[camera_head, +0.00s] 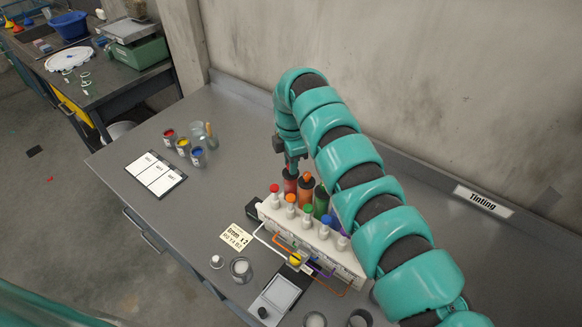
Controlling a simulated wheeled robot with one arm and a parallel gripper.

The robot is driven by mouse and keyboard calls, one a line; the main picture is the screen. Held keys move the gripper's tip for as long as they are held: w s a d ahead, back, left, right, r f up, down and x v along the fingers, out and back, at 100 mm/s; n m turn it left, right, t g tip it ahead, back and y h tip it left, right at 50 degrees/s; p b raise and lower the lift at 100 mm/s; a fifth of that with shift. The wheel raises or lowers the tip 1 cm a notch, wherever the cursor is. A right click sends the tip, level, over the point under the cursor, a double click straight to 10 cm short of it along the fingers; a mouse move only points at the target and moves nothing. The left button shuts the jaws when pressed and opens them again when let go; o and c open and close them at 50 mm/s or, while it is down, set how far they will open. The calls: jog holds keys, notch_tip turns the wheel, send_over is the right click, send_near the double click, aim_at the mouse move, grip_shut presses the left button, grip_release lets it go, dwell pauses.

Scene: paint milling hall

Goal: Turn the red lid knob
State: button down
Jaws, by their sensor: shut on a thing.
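A white tinting rack (320,251) stands on the grey bench, with a row of tall coloured canisters along its back. The red canister (290,184) is at the left end of that row. Its red lid knob is hidden by my gripper. My gripper (291,168) points down over the top of this canister and is shut on the knob; the fingertips are small and partly hidden. To its right are an orange canister (306,184) and a green canister (321,201). A smaller white bottle with a red cap (274,188) stands in front, apart from my gripper.
A sign card (237,238), a scale (276,298) and a glass jar (240,269) lie before the rack. Small paint jars (183,146) and a white panel board (156,174) are on the left. A concrete wall (420,95) rises behind.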

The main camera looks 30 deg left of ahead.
jog(key=m+b, duration=0.1)
jog(key=b, duration=0.1)
jog(key=m+b, duration=0.2)
jog(key=shift+f+m, duration=0.25)
jog(key=shift+m, duration=0.05)
jog(key=shift+r+m+b, duration=0.15)
jog(key=shift+m+b, duration=0.55)
jog(key=shift+m, duration=0.4)
jog(key=shift+r+m+b, duration=0.15)
jog(key=shift+m+b, duration=0.5)
jog(key=shift+m, duration=0.45)
jog(key=c, duration=1.3)
grip_release()
jog(key=shift+r, duration=0.55)
notch_tip(320, 180, up, 16)
jog(key=p, duration=1.3)
jog(key=shift+r, duration=0.15)
